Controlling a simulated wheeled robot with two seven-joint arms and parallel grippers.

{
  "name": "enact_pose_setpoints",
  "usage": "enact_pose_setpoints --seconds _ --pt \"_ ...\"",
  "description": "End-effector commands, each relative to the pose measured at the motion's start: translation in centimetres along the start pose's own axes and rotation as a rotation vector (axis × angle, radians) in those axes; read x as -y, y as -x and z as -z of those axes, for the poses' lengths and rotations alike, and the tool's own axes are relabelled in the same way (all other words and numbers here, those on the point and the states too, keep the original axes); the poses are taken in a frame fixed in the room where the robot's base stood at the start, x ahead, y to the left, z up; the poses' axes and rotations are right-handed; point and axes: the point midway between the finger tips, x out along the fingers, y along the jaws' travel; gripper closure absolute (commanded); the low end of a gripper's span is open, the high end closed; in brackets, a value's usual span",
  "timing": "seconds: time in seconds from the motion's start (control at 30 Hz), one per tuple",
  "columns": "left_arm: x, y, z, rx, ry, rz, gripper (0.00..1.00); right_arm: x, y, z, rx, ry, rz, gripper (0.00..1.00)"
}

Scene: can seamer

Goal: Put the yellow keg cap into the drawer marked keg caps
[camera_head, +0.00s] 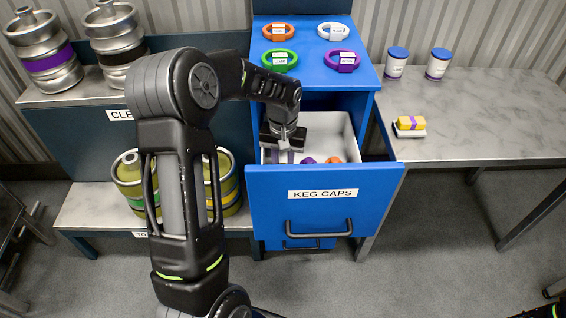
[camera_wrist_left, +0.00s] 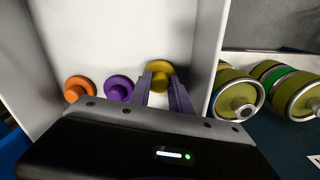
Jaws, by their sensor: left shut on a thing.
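The blue drawer labelled KEG CAPS (camera_head: 323,190) is pulled open in the head view, with a white inside. My left gripper (camera_head: 284,157) reaches down into its left part. In the left wrist view, the yellow keg cap (camera_wrist_left: 160,69) is between the fingertips of my left gripper (camera_wrist_left: 160,82), which is shut on it. The cap is inside the drawer; whether it touches the floor I cannot tell. The head view hides it behind my gripper. A purple cap (camera_wrist_left: 119,88) and an orange cap (camera_wrist_left: 78,88) lie beside it. My right gripper is out of view.
Orange, white, green and purple rings (camera_head: 346,61) lie on the blue cabinet top. The right table (camera_head: 470,120) holds two white tubs (camera_head: 397,63) and a yellow block (camera_head: 411,122). Kegs (camera_head: 45,50) stand on the left shelves. The drawer's right side has free room.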

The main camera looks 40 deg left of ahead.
Motion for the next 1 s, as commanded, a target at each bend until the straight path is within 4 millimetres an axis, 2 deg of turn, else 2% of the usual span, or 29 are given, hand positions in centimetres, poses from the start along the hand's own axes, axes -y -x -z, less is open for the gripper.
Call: enact_pose_setpoints --seconds 0.13,0.17,0.4,0.73,0.87,1.0 --pt "0.0 -0.2 0.0 0.000 0.000 0.000 1.00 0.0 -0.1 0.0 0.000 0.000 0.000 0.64" --pt "0.0 -0.2 0.0 0.000 0.000 0.000 0.75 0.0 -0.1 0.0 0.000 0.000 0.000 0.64" --pt "0.0 -0.1 0.0 0.000 0.000 0.000 0.56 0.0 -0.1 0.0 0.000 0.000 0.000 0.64" --pt "0.0 0.2 0.0 -0.001 0.000 0.000 0.54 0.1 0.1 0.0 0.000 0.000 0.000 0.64" --pt "0.1 1.6 0.1 -0.002 0.001 0.000 0.54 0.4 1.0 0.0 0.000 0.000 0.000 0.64" --pt "0.0 3.5 0.1 -0.005 0.001 -0.001 0.54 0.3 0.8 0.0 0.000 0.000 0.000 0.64"
